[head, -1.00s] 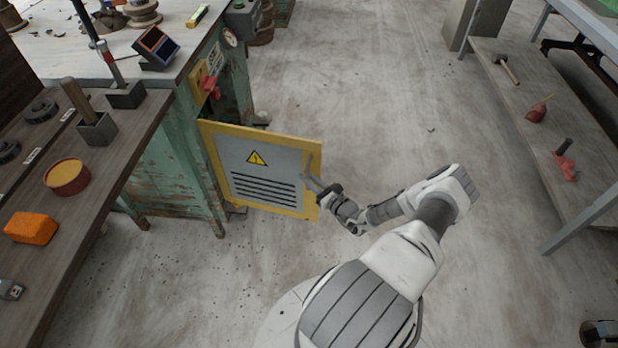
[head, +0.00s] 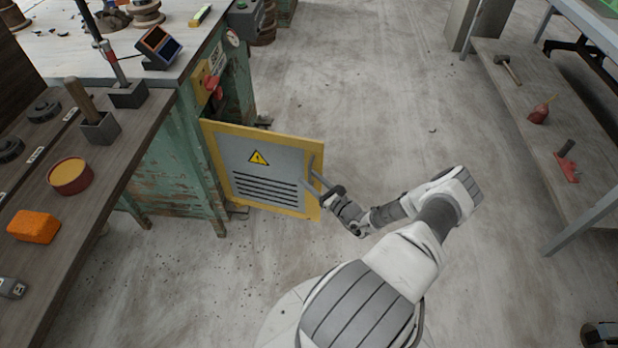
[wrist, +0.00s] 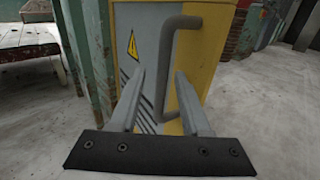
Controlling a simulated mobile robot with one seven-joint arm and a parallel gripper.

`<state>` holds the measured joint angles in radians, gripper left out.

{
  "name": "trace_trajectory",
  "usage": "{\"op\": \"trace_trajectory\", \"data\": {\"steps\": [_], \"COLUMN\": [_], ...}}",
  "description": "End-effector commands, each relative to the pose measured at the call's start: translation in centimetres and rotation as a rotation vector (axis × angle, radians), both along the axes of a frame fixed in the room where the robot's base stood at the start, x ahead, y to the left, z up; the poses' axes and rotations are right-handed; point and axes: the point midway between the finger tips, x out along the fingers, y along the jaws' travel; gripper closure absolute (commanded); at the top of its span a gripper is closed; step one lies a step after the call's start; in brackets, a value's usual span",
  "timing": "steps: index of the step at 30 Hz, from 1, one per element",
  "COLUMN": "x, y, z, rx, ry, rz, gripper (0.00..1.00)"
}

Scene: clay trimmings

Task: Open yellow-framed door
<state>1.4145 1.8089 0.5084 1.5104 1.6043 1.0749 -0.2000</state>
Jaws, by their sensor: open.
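The yellow-framed door (head: 258,187) has a grey panel with a warning triangle and dark slots. It stands swung out from the green cabinet (head: 165,180), hinged at its left edge. Its grey bar handle (head: 311,178) is near the free right edge. My gripper (head: 313,182) is at the handle, with its fingers close to the bar. In the wrist view the handle (wrist: 165,62) rises between and beyond the two open fingers of my gripper (wrist: 160,88). I cannot tell whether a finger touches the bar.
A workbench (head: 110,130) with tools and an orange block (head: 34,226) runs along the left. A low shelf (head: 540,120) with a hammer and other tools stands at the right. The floor (head: 370,90) between them is clear.

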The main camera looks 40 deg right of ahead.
Motion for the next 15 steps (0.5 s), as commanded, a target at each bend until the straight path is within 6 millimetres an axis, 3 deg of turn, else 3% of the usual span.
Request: {"op": "trace_trajectory", "data": {"steps": [15], "x": [-11.7], "y": [-1.2], "z": [0.2], "rx": [0.002], "ry": [0.002], "rz": [-0.003], "gripper": [0.53]}}
